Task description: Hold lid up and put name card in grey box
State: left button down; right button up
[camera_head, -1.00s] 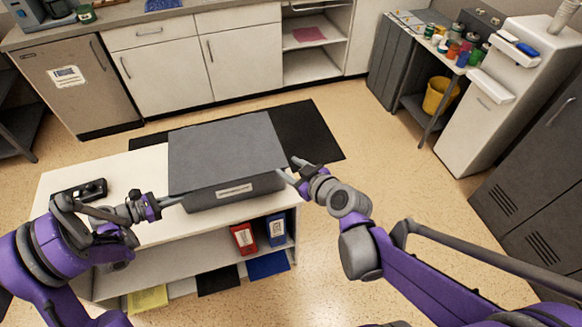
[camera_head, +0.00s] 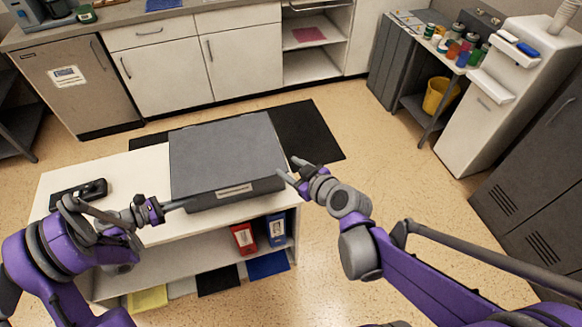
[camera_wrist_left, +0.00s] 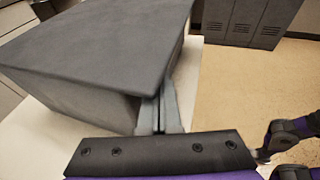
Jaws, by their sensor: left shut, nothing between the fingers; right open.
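The grey box (camera_head: 254,190), with a pale label on its front, stands on the white table. Its dark grey lid (camera_head: 225,150) covers the top; I cannot tell whether a narrow gap is open under it. My left gripper (camera_head: 184,204) is shut and empty at the box's front left corner. In the left wrist view its fingers (camera_wrist_left: 160,112) are together, close to the box wall and below the lid's edge (camera_wrist_left: 150,88). My right gripper (camera_head: 288,172) is open and empty beside the box's front right corner. I cannot make out a separate name card.
A black device (camera_head: 78,195) lies at the left of the white table top (camera_head: 150,170). Red (camera_head: 243,238) and blue (camera_head: 276,230) binders stand on the shelf below. A black mat (camera_head: 305,130) lies behind the table. The floor to the right is clear.

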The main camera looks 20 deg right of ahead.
pick_arm(q)
jog(key=shift+f, duration=0.55)
jog(key=s, duration=0.9)
dwell(0.5)
jog(key=shift+r, duration=0.1)
